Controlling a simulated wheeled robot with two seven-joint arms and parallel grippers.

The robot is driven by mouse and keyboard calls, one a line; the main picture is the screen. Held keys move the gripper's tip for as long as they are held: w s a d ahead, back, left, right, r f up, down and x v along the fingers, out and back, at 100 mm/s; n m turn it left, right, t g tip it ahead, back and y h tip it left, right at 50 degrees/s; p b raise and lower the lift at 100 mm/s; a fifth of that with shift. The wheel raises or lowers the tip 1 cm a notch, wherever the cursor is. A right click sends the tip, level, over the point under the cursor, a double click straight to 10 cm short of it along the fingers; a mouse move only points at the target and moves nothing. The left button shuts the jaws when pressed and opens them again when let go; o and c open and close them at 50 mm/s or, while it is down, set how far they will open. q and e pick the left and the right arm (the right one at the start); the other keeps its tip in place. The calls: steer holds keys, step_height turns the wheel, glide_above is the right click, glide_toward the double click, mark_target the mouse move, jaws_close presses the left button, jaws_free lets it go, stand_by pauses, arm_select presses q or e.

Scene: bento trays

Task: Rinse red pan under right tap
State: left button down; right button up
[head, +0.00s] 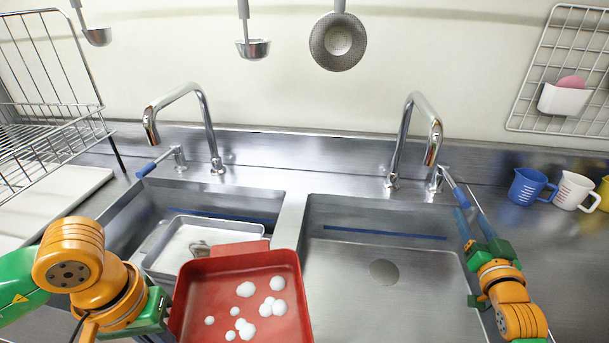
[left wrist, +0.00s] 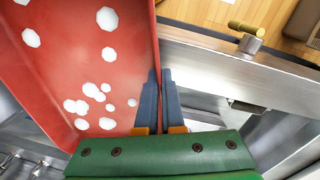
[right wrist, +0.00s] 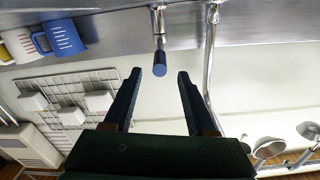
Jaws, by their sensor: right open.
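The red pan (head: 242,299), dotted with white foam blobs, is held over the front of the left basin and the divider. It also fills the left of the left wrist view (left wrist: 90,75). My left gripper (left wrist: 159,72) is shut on the pan's side wall. The right tap (head: 432,125) arches over the right basin, with no water visible from it. Its lever has a blue tip (right wrist: 160,68). My right gripper (right wrist: 159,76) is open, and the blue tip shows between its fingertips, with no clear contact. In the head view that gripper (head: 468,212) is at the right basin's right edge.
The left basin holds a metal tray (head: 165,262) under the left tap (head: 205,125). The right basin (head: 385,300) is empty, with a round drain. Blue and white mugs (head: 530,186) stand at the right. A dish rack (head: 50,100) stands at the left. Ladles and a strainer (head: 338,42) hang above.

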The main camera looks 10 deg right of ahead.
mark_target(459, 192)
steer(key=b+x, duration=0.1)
steer(key=x, duration=0.7)
steer(key=shift+w+f, duration=0.1)
steer(key=shift+w+d, duration=0.3)
steer(key=shift+w, duration=0.35)
jaws_close()
stand_by(0.6)
